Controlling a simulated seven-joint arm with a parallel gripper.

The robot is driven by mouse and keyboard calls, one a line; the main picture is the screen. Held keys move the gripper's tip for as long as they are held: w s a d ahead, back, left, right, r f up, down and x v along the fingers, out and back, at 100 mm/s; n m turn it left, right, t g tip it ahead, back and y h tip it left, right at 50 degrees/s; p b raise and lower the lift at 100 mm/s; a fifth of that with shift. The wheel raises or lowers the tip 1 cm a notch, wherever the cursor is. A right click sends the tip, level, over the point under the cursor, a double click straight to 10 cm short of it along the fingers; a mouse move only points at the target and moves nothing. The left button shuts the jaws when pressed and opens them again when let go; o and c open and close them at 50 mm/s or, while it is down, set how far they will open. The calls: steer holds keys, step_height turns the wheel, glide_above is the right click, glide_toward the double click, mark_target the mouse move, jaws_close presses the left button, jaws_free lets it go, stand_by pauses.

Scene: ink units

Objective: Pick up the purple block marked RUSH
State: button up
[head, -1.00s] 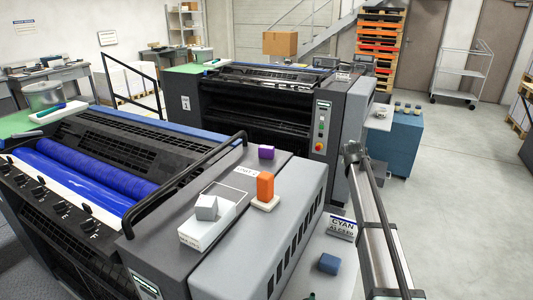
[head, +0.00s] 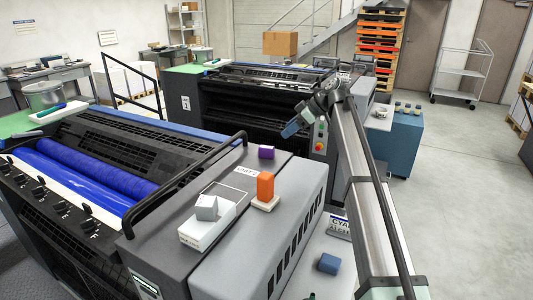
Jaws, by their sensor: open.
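The purple block (head: 266,152) sits on the grey top of the near ink unit (head: 255,225), close to its back edge. No lettering can be read on it at this size. My gripper (head: 289,131) is at the end of my arm, up and to the right of the purple block in the picture, against the dark front of the far unit. It is open, apart from the block, and seems to hold nothing. Its fingertips are too small to make out clearly.
An orange block (head: 265,185) stands upright on a pale base in front of the purple block. A grey block (head: 206,207) rests on a white box (head: 190,234). A black rail (head: 180,187) runs to the left. A blue block (head: 329,264) lies lower right.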

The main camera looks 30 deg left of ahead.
mark_target(268, 147)
steer(key=x, duration=1.3)
steer(key=shift+w+d+f, duration=0.15)
steer(key=shift+f, duration=0.05)
steer(key=c, duration=1.1)
steer(key=shift+o, duration=0.2)
